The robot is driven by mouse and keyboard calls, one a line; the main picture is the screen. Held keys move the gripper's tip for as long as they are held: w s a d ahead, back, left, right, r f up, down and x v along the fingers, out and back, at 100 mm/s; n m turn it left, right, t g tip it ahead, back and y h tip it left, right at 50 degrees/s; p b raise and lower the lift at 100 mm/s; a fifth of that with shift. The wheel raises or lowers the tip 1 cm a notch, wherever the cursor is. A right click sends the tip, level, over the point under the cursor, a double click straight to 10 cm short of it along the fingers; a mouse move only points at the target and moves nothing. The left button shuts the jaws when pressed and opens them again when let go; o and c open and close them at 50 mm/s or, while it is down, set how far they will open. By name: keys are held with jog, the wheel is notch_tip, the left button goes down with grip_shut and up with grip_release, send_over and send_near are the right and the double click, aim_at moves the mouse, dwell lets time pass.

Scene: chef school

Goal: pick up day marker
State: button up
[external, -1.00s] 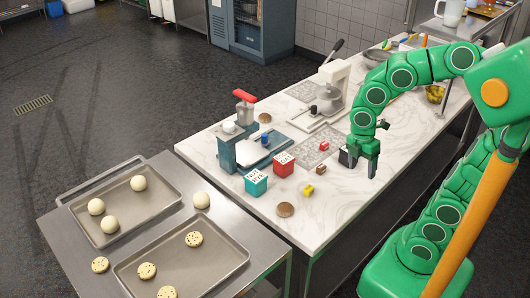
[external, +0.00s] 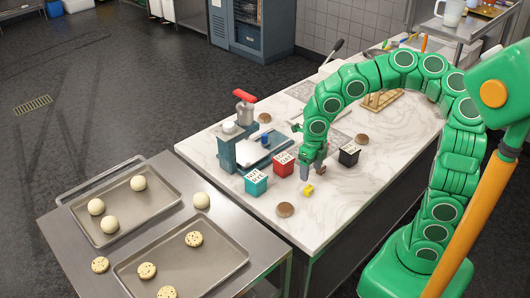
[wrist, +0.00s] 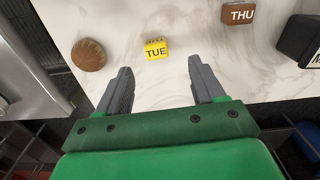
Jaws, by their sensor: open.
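A small yellow day marker (wrist: 155,49) lettered TUE lies on the marble counter; it also shows in the external view (external: 308,190). A brown day marker (wrist: 238,12) lettered THU lies to its right, near the top edge of the wrist view. My gripper (wrist: 160,67) is open and empty, pointing down over the counter. In the wrist view the yellow marker appears between and just beyond its fingertips. In the external view my gripper (external: 313,173) is just above and behind the yellow marker; the brown marker is not clearly visible there.
A round brown bun (wrist: 88,55) lies left of the yellow marker. Teal (external: 256,183), red (external: 283,166) and black (external: 349,155) lettered boxes stand near my gripper. A teal press-like device (external: 228,152) stands behind. The counter's front right is clear.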

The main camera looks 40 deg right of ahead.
aim_at(309, 188)
jog(key=shift+w+f, duration=0.1)
jog(key=shift+f, duration=1.3)
jog(key=shift+s+a+f, duration=0.15)
jog(key=shift+f, duration=1.15)
jog(key=shift+s+a+f, duration=0.1)
jog(key=shift+a+f, duration=0.05)
jog(key=shift+f, duration=1.15)
jog(key=c, duration=1.1)
